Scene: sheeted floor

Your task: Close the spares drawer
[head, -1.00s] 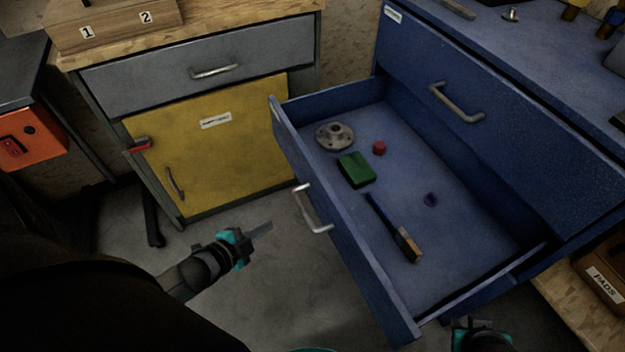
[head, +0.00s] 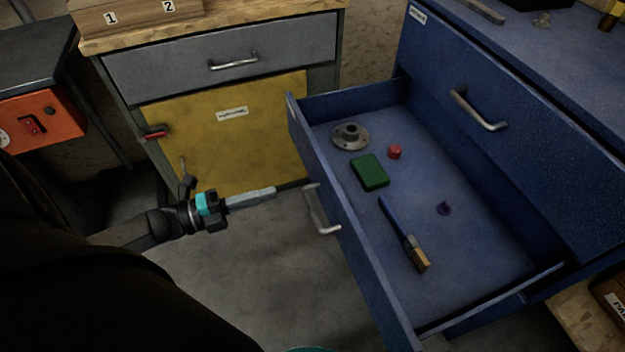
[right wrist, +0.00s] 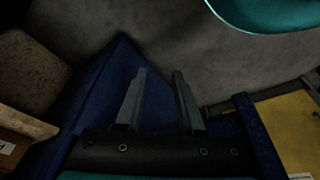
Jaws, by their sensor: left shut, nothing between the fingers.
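The open blue drawer (head: 362,250) is pulled far out of the blue cabinet (head: 540,150), below a shut upper drawer. A metal bar handle (head: 322,212) is on its front. Inside lie a grey flanged disc (head: 350,137), a green block (head: 369,171), a small red piece (head: 394,151), a small purple piece (head: 444,208) and a brush (head: 405,235). No label shows on this drawer. My left gripper (head: 272,191) is shut and empty, left of the handle and apart from it. My right gripper (right wrist: 159,72) is open and empty in the right wrist view, close to blue panels.
A workbench with a grey drawer (head: 225,58) and a yellow door (head: 240,140) stands behind my left gripper. An orange box (head: 42,122) with a red switch is at the left. Bare floor (head: 265,265) lies in front of the drawer.

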